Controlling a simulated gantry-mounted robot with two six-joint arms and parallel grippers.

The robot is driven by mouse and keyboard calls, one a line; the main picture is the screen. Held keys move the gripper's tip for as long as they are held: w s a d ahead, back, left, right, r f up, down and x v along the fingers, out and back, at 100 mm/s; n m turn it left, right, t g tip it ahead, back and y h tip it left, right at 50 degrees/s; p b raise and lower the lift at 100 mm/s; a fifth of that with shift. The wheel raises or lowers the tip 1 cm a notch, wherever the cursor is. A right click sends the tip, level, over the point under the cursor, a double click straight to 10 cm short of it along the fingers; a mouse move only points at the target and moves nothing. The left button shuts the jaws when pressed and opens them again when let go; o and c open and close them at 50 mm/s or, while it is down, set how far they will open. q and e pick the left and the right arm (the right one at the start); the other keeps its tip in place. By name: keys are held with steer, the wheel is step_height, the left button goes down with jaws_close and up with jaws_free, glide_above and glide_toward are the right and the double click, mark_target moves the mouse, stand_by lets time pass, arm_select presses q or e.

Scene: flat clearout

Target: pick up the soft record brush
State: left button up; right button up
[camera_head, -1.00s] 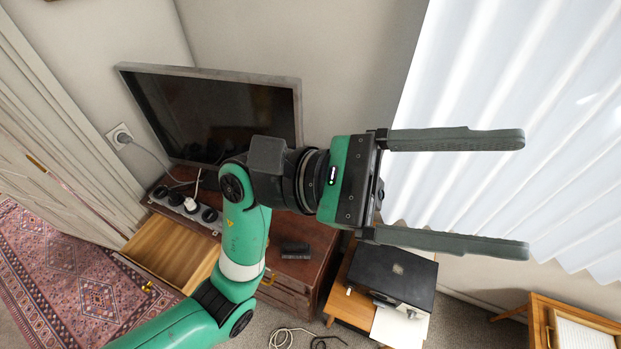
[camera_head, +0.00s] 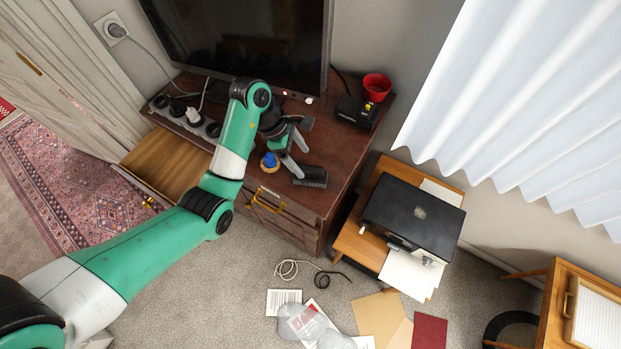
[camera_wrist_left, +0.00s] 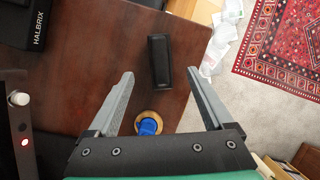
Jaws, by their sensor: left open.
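A dark, oblong block that looks like the record brush (camera_head: 311,177) lies on the brown cabinet top near its front edge. It also shows in the left wrist view (camera_wrist_left: 159,62), ahead of the fingers. My left gripper (camera_head: 299,160) is open and empty over the cabinet, its fingertips close to the brush. In the left wrist view my left gripper (camera_wrist_left: 161,75) has its fingers apart, with the brush's near end about between the tips. I cannot tell the height gap. My right gripper is not in view.
A blue-topped item on a round wooden base (camera_head: 269,161) stands close beside the gripper. A power strip (camera_head: 186,117), the TV (camera_head: 240,35), a black box (camera_head: 357,112) and a red cup (camera_head: 376,87) stand around. An open drawer (camera_head: 167,165) juts out at left.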

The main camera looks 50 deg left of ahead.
mark_target(314, 169)
arm_select(q)
steer(key=x, duration=0.4)
steer(key=b+x, duration=0.1)
steer(key=x, duration=0.4)
steer(key=shift+w+d, duration=0.15)
steer(key=shift+d, duration=0.1)
jaws_close()
step_height(314, 169, up, 3)
steer(key=shift+f+p, duration=0.1)
steer(key=shift+p, duration=0.25)
steer(key=s+d+r+p, duration=0.7)
steer(key=s+r+p, duration=0.3)
steer(key=s+p, duration=0.1)
steer(key=shift+s+d, duration=0.3)
steer(key=shift+s, duration=0.1)
